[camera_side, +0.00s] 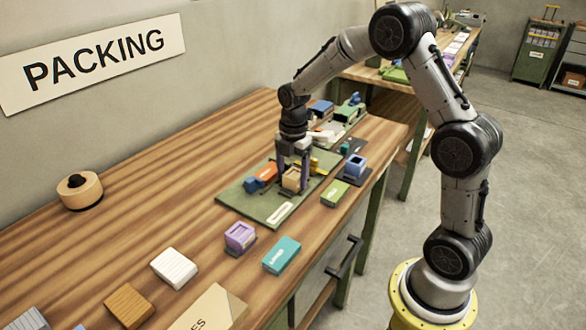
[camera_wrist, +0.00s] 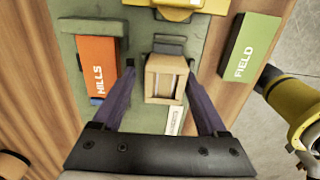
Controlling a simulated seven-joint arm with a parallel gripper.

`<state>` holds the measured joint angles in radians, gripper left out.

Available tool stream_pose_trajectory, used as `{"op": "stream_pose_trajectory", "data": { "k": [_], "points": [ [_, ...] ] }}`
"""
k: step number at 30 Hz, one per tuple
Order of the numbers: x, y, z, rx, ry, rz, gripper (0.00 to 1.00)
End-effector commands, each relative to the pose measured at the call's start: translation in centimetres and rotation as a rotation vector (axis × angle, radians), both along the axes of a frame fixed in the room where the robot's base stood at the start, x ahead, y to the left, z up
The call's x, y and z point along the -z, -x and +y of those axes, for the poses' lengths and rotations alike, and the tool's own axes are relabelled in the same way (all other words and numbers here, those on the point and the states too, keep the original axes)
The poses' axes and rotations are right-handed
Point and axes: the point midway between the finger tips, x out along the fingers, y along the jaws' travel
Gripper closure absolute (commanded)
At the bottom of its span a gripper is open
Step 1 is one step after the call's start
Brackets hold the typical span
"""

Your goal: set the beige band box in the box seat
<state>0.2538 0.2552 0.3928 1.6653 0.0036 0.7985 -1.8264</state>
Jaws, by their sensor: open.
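The beige band box (camera_wrist: 166,80) stands on the green board (camera_wrist: 146,20), with a lighter band on its face. In the wrist view it lies between the two spread fingers of my gripper (camera_wrist: 161,74), with gaps on both sides. The side view shows the same beige box (camera_side: 291,180) low between the fingers of my gripper (camera_side: 293,186). A dark grey piece (camera_wrist: 169,45) shows just behind the box and may be the box seat. Whether the box rests fully in it is hidden.
On the board, an orange HILLS block (camera_wrist: 97,65) stands left of my fingers and a yellow piece (camera_wrist: 178,8) lies beyond. A green FIELD block (camera_wrist: 250,48) is at the right. A purple box (camera_side: 240,236) and teal block (camera_side: 282,254) stand nearer on the table.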

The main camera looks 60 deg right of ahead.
Motion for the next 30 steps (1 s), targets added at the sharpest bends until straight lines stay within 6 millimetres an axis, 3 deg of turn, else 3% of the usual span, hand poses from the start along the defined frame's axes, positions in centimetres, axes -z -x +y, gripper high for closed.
{"op": "stream_pose_trajectory", "data": {
  "k": [1,4,18,26,30],
  "points": [
    [1.3,1.1,0.0,-0.003,-0.005,0.042,0.14],
    [0.3,1.1,-0.1,-0.004,-0.004,0.042,0.14],
    [-9.5,0.7,0.0,-0.002,-0.004,0.029,0.14],
    [-12.1,0.9,0.1,0.005,-0.004,0.027,0.14],
    [-13.8,2.3,1.3,0.103,0.001,-0.009,0.14]
  ]
}}
